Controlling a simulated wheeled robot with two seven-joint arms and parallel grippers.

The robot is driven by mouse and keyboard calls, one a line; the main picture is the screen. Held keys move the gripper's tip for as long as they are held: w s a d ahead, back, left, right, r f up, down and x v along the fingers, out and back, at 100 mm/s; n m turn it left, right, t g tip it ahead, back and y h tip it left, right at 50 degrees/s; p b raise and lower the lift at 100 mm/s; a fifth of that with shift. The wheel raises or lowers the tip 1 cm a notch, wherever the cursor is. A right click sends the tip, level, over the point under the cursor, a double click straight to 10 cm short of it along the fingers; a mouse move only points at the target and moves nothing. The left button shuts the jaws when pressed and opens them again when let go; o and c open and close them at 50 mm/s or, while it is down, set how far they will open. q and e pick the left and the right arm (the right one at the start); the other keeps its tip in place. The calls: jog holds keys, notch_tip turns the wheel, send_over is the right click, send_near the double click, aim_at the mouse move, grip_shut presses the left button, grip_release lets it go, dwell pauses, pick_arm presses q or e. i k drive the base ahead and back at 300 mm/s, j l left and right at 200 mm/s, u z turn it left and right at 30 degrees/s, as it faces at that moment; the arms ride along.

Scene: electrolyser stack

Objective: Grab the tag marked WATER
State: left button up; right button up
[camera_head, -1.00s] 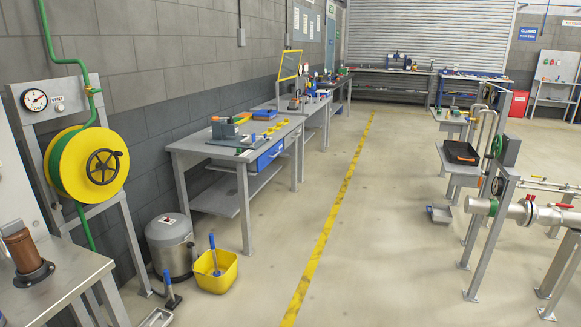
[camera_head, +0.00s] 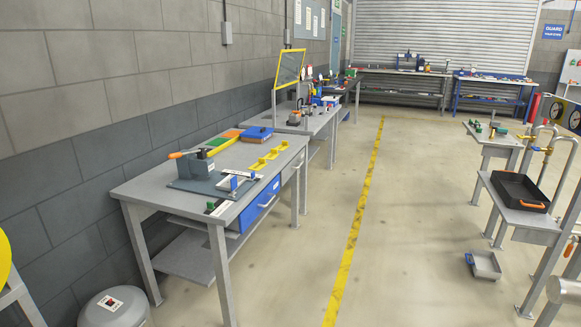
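I cannot make out a tag marked WATER anywhere in the head view. Small items lie on the grey benches, but they are too small to read at this distance. A little dark green and white item (camera_head: 216,208) lies at the front corner of the nearest bench (camera_head: 150,188); I cannot tell what it is. Neither of my grippers is in view.
A yellow floor line (camera_head: 352,232) runs along the clear aisle. A lidded grey bin (camera_head: 112,308) stands at lower left. On the right are a stand with a black tray (camera_head: 518,191) and a grey pan (camera_head: 484,265) on the floor. A shutter (camera_head: 440,35) closes the back.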

aim_at(284, 144)
jog(key=i, duration=2.3)
jog(key=i+u, duration=0.2)
jog(key=i, duration=0.3)
jog(key=i+l+u, duration=0.15)
jog(key=i, duration=0.35)
